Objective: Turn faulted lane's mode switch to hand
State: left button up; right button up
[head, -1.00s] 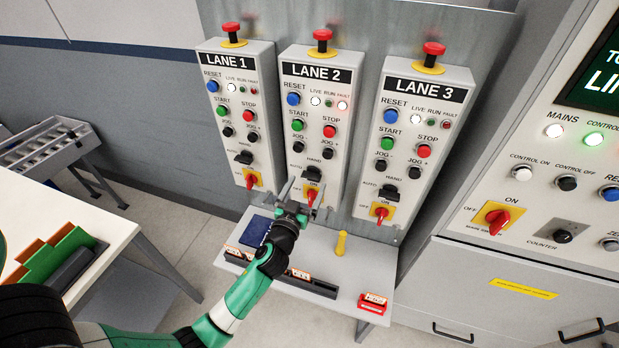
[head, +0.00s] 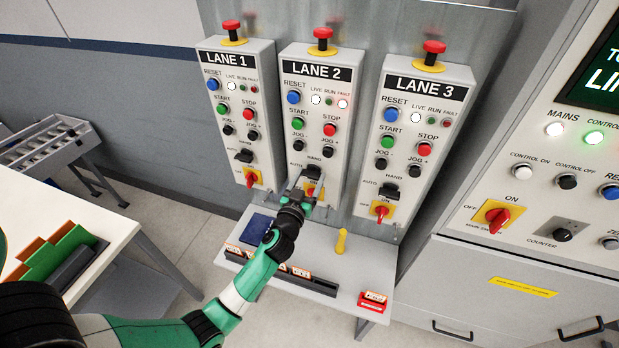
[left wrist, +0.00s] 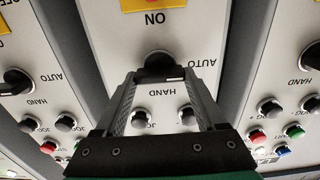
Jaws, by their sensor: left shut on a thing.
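The Lane 2 panel (head: 311,110) has its red fault lamp (head: 342,104) lit. Its black mode switch (head: 313,171) sits between AUTO and HAND labels, above a yellow and red isolator. My left gripper (head: 305,180) is at this switch, coming from below. In the left wrist view, upside down, the two fingers (left wrist: 161,76) are on either side of the mode switch knob (left wrist: 158,64), shut on it. I cannot tell for sure which label the knob points to. My right gripper is not in view.
The Lane 1 panel (head: 235,105) and Lane 3 panel (head: 425,130) stand close on either side. The isolator (head: 314,190) is just below the switch. A shelf (head: 330,262) below holds a yellow-handled item (head: 341,242) and a red tag box (head: 374,301).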

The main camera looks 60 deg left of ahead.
pick_arm(q)
jog(key=shift+m, duration=0.3)
jog(key=m, duration=0.3)
jog(key=shift+d, duration=0.1)
jog(key=m, duration=0.4)
jog(key=shift+w+m, duration=0.1)
jog(key=shift+m, duration=0.3)
jog(key=m, duration=0.4)
jog(key=shift+d+f+m, duration=0.1)
jog(key=shift+m, duration=0.2)
jog(key=m+p, duration=0.1)
jog(key=m, duration=0.3)
jog(key=shift+f+m, duration=0.1)
jog(key=shift+m, duration=0.3)
